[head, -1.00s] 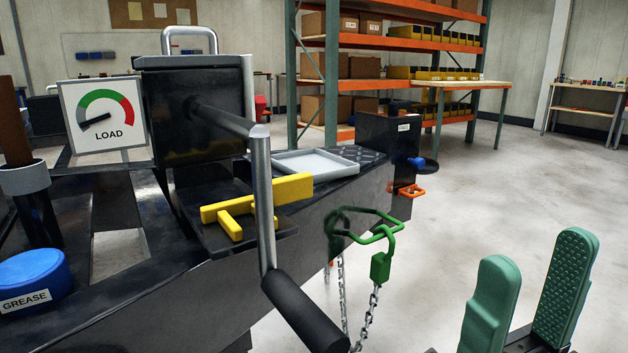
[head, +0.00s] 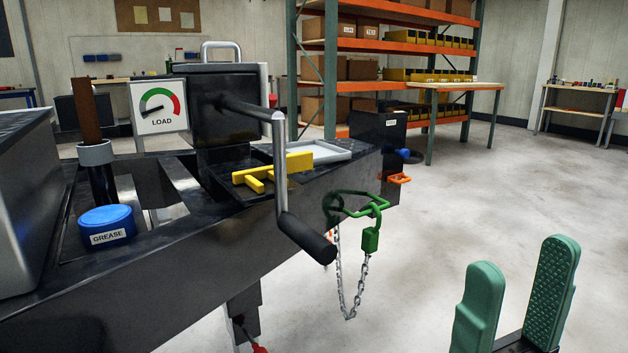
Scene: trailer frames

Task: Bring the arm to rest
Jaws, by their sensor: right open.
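My right gripper (head: 512,297) shows at the lower right of the head view. Its two green fingers stand upright and apart, with nothing between them. It is over the bare floor, right of the trailer frame (head: 190,270) and clear of it. My left gripper is not in view. The crank (head: 279,165) on the winch (head: 222,118) hangs down with its black handle (head: 307,238) at the lower end. A green hook (head: 371,236) with a chain (head: 351,300) hangs from the frame's side, apart from my gripper.
A yellow T-shaped piece (head: 272,172) and a grey tray (head: 318,152) lie on the frame. A blue grease tin (head: 106,222) and a load gauge (head: 158,107) are at the left. Shelving (head: 330,90) and a bench (head: 455,86) stand behind. The floor (head: 480,205) at right is open.

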